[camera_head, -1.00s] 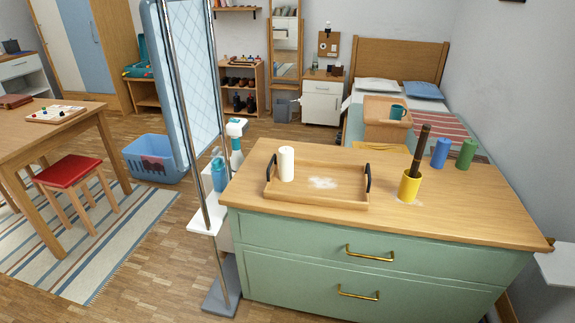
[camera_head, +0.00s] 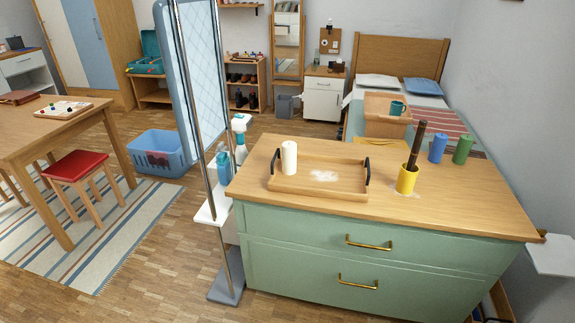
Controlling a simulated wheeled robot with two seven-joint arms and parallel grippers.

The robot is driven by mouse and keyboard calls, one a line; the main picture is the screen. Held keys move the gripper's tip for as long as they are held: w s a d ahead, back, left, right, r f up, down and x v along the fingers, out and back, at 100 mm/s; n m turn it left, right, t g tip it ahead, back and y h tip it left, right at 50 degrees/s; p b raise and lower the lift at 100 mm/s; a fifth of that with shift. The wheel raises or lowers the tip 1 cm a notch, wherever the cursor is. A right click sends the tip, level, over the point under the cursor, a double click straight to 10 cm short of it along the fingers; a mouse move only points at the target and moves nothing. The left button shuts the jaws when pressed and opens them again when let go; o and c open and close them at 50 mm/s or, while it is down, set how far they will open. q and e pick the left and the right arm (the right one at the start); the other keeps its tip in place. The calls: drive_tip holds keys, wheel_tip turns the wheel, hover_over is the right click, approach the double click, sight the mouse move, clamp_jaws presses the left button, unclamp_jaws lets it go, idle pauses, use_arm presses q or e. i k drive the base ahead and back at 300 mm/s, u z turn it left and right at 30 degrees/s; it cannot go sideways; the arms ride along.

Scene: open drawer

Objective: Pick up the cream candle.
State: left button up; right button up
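The cream candle (camera_head: 289,158) is a short pale cylinder standing upright at the left end of a wooden tray (camera_head: 330,194) with black handles. The tray lies on the wooden top of a green dresser (camera_head: 310,247), and a white powdery patch lies on the tray to the right of the candle. Neither of my grippers is in view.
A yellow cup (camera_head: 406,181) with a dark stick stands right of the tray. A blue candle (camera_head: 437,148) and a green candle (camera_head: 463,149) stand behind it.

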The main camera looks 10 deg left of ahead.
sight(289, 149)
drive_tip(key=u, duration=0.9)
drive_tip(key=i, duration=1.5)
drive_tip(key=z, duration=0.45)
